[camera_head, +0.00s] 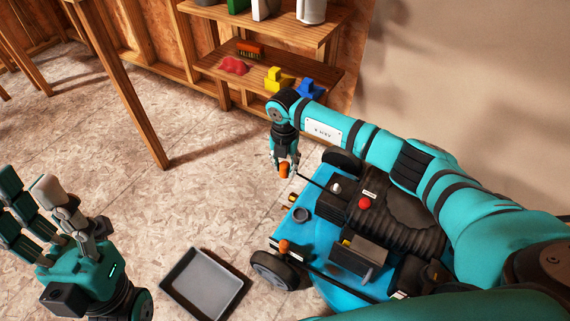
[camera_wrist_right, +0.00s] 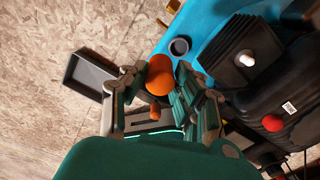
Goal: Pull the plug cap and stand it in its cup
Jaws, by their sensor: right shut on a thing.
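My right gripper (camera_head: 284,160) is shut on a small orange piece (camera_head: 284,171), which looks like the plug cap. In the right wrist view the orange piece (camera_wrist_right: 160,74) sits between the fingertips, with more orange beside it; the fingers partly hide it. A thin black line runs from near it to the mower; I cannot tell whether they join. A dark round cup (camera_head: 301,215) sits on the mower's blue deck, below and right of the gripper. It also shows in the right wrist view (camera_wrist_right: 179,46) and looks empty. My left gripper (camera_head: 30,190) is open and empty at the left.
The blue mower (camera_head: 325,278) has a black engine with a pale knob (camera_head: 336,187) and a red knob (camera_head: 364,203). An orange-tipped bar (camera_head: 284,246) stands near the cup. A grey tray (camera_head: 203,283) lies on the floor. A wooden shelf (camera_head: 318,72) is behind.

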